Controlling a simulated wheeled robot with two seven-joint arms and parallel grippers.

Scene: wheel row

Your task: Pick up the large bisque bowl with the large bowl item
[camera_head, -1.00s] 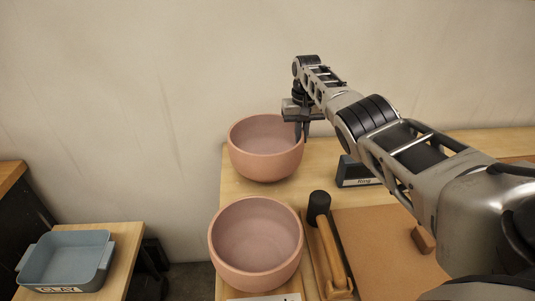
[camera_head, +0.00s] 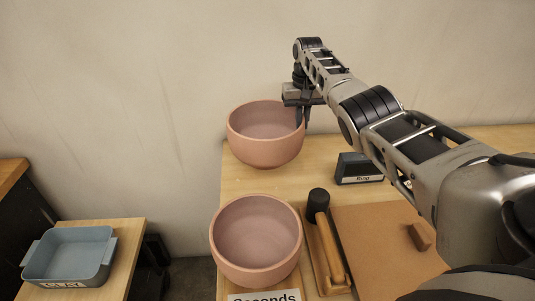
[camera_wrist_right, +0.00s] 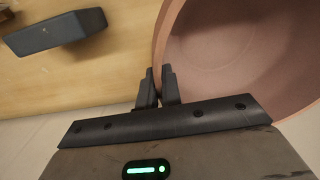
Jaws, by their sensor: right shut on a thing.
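A large pinkish bisque bowl (camera_head: 262,150) is at the back left of the table, by the wall. My right gripper (camera_head: 303,118) is shut on its right rim, one finger inside and one outside. The right wrist view shows the fingertips (camera_wrist_right: 160,84) pinching the bowl's wall (camera_wrist_right: 215,75). The bowl appears upright and slightly above the table. A second, similar bowl (camera_head: 256,242) stands at the table's front left, apart from the gripper. My left gripper is not in view.
A dark block labelled "Ring" (camera_head: 358,170) stands right of the held bowl. A wooden tool (camera_head: 330,250), a brown board (camera_head: 385,260) and a "Seconds" label (camera_head: 265,296) lie nearer. A blue tray (camera_head: 70,260) labelled "CLAY" sits on a separate table at left.

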